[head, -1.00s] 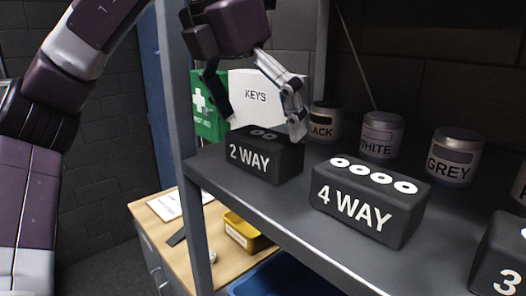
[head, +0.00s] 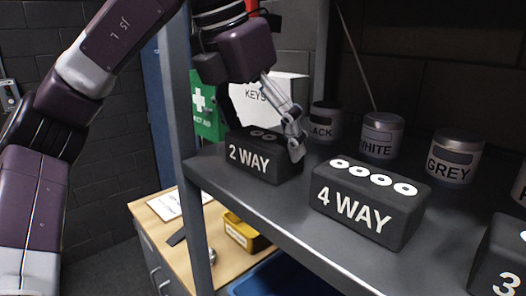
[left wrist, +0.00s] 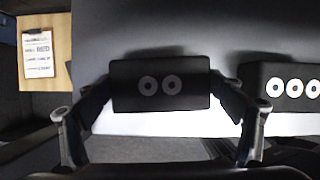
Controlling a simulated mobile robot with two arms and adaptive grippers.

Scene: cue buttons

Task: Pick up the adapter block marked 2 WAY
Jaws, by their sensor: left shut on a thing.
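The black adapter block marked 2 WAY (head: 252,160) sits on the dark shelf near its left end. It also shows in the left wrist view (left wrist: 160,98), with two white rings on its top. My left gripper (head: 262,142) reaches down from above, with its fingers at the block's two ends. It is shut on the block. In the left wrist view the fingertips (left wrist: 162,100) press against the left and right sides of the block. My right gripper is not in view.
The 4 WAY block (head: 350,212) stands close to the right, and a block marked 3 (head: 505,262) is at the right edge. Cans marked WHITE (head: 381,138) and GREY (head: 454,158) stand behind. A shelf post (head: 180,110) rises at the left.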

